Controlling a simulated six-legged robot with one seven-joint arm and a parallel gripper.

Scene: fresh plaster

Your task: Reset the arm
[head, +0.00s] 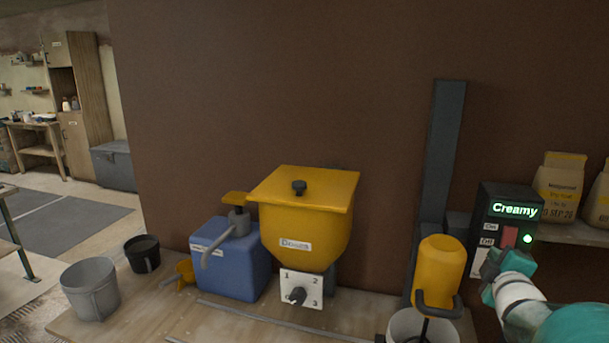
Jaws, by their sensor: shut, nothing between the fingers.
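My gripper (490,272) is at the right of the head view, at the end of my white and teal arm. It is shut with nothing visible in it. It is in front of the black control box (487,225), which has a lit "Creamy" display, a green light and a red switch. The gripper covers the lower part of that box. I cannot tell whether it touches the box.
A yellow mixer (441,265) hangs over a white bucket (405,326) left of my gripper. A yellow hopper (305,225) with a dial, a blue pump container (230,265), a grey bucket (90,292) and a black bucket (142,255) stand on the bench (190,318). Bags (560,188) sit on a shelf.

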